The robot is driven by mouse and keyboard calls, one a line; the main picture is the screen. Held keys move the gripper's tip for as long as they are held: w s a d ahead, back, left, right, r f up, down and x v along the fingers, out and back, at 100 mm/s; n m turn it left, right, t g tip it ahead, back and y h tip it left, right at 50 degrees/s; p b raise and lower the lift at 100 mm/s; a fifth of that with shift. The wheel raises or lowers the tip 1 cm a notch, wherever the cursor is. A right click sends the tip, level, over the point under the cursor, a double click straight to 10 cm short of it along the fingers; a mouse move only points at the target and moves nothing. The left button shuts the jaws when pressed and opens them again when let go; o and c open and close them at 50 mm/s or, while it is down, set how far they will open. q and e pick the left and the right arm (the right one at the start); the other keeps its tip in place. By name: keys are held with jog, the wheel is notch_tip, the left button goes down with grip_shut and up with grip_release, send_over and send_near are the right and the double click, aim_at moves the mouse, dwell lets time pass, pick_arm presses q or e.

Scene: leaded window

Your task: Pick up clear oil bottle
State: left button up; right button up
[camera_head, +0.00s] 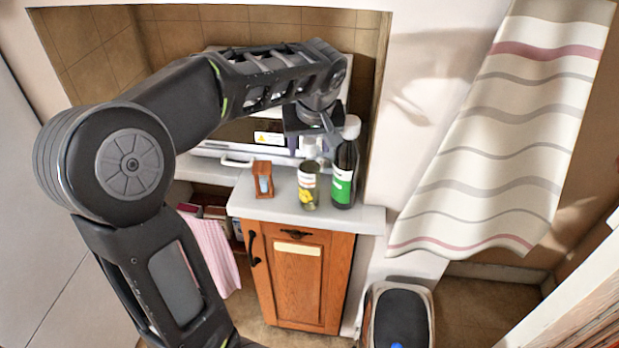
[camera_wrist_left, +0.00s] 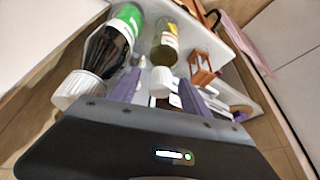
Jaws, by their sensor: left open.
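The clear oil bottle (camera_head: 309,190), with a yellowish label, stands upright on the small counter. It also shows in the left wrist view (camera_wrist_left: 165,42), with its white cap (camera_wrist_left: 162,80) toward the camera. My left gripper (camera_head: 312,143) is over this bottle, pointing down. In the left wrist view its open fingers (camera_wrist_left: 160,76) lie on either side of the cap, with no clear contact. In the head view the gripper partly hides the bottle's top. My right gripper is not in view.
A dark bottle with a green label (camera_head: 343,180) stands close to the right of the clear bottle. A wooden hourglass-like item (camera_head: 263,181) stands to its left. The counter (camera_head: 285,207) tops a wooden cabinet (camera_head: 298,275). A striped curtain (camera_head: 510,130) hangs at right.

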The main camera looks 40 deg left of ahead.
pick_arm(q)
jog(key=shift+c, duration=0.3)
grip_shut()
dwell(0.4)
dwell(0.7)
